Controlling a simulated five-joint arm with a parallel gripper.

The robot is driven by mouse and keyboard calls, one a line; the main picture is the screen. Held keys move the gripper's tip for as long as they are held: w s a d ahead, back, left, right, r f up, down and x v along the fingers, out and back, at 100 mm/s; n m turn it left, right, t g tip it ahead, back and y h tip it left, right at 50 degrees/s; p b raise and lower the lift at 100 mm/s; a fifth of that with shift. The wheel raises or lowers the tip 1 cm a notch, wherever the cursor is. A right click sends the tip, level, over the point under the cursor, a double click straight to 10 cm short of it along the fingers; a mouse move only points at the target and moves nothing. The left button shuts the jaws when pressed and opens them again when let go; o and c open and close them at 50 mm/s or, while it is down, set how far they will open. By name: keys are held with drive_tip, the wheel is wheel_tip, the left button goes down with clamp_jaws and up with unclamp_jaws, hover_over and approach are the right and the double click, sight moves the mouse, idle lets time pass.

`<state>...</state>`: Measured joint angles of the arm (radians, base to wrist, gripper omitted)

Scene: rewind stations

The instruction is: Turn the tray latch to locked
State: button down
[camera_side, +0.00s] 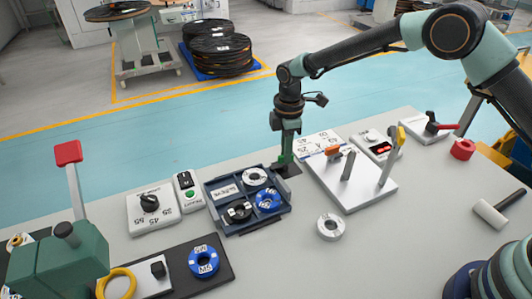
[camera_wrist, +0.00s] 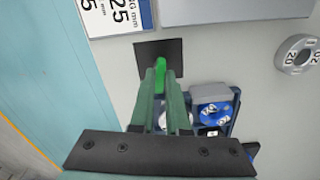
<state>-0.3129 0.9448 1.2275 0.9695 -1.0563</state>
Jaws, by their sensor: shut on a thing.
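The tray latch has a bright green handle (camera_wrist: 160,64) on a dark square plate (camera_wrist: 172,47). The plate also shows in the side view (camera_side: 291,171), beside the far right corner of the dark blue tray (camera_side: 243,228). My gripper (camera_side: 285,160) points down over the plate. In the wrist view my gripper (camera_wrist: 161,76) has its green fingers shut on the latch handle, with its far end showing beyond the tips. The fingers hide the rest of the handle, and I cannot tell whether it is locked. The tray holds white, blue and black spools.
A white station (camera_side: 349,194) with upright posts stands close right of my gripper. A white ring (camera_side: 330,227) lies in front of it.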

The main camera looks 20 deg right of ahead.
drive_tip(key=shift+r+n, duration=0.1)
drive_tip(key=shift+n, duration=1.1)
drive_tip(key=c, duration=0.9)
unclamp_jaws()
wheel_tip(320, 180, up, 12)
